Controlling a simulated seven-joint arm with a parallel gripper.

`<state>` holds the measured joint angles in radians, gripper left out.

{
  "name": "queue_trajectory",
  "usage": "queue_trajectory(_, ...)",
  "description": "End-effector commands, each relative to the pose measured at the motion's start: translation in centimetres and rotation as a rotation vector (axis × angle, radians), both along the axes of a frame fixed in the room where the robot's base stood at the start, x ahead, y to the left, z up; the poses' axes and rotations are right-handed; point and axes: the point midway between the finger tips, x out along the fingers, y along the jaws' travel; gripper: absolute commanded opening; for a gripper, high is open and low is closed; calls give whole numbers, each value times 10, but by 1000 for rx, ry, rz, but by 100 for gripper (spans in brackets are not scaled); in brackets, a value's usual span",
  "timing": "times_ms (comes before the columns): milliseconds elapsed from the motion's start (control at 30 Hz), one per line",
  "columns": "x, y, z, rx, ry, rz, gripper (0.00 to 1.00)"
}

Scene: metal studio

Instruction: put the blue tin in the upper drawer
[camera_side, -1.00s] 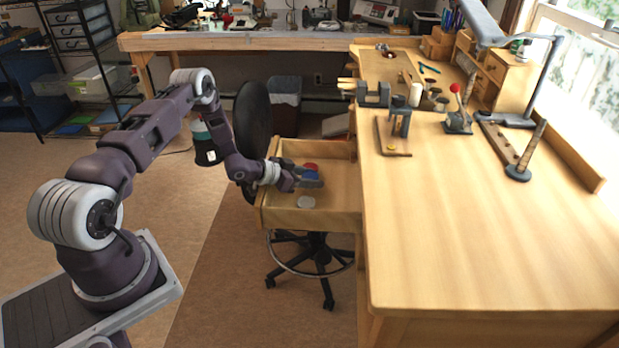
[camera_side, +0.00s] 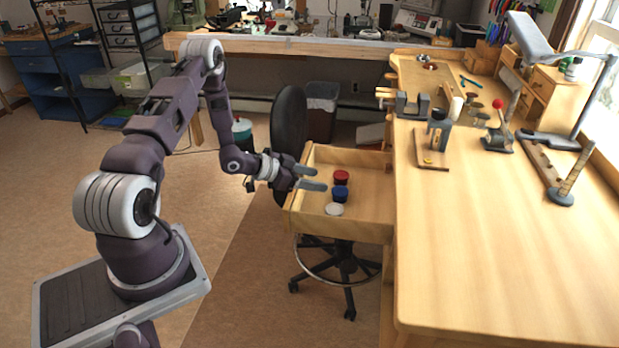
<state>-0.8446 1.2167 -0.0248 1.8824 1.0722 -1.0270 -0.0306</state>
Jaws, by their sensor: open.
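The blue tin (camera_side: 340,194) stands in the open upper drawer (camera_side: 371,206), between a red tin (camera_side: 341,177) behind it and a white, flat round tin (camera_side: 334,209) in front. My gripper (camera_side: 318,179) is open and empty. Its two grey fingers point right, over the left part of the drawer, up and to the left of the blue tin and apart from it in the picture.
The drawer sticks out from the left side of the wooden workbench (camera_side: 480,230). A black stool stands behind and under the drawer (camera_side: 288,120). A vise (camera_side: 413,105), a lever tool (camera_side: 498,138) and a lamp (camera_side: 530,38) are on the bench. The front bench top is clear.

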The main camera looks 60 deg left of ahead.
Motion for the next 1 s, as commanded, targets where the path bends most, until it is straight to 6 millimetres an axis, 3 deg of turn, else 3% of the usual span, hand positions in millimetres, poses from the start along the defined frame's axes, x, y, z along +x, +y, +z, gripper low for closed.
queue_trajectory(167, -10, 4, 13, 17, 4, 1, 57)
queue_trajectory(267, 3, 9, 42, 111, 56, 17, 57)
queue_trajectory(367, 17, 8, 100, 252, 144, 74, 57)
queue_trajectory(467, 10, -9, 171, 351, 224, 166, 57)
queue_trajectory(567, -25, -46, 239, 382, 293, 262, 57)
queue_trajectory(600, -48, -65, 262, 371, 319, 293, 57)
queue_trajectory(667, -89, -97, 288, 333, 360, 327, 57)
queue_trajectory(700, -119, -119, 300, 297, 388, 335, 57)
queue_trajectory(800, -194, -168, 312, 196, 461, 314, 57)
queue_trajectory(900, -251, -202, 310, 117, 522, 262, 57)
queue_trajectory(1000, -283, -218, 306, 75, 561, 223, 57)
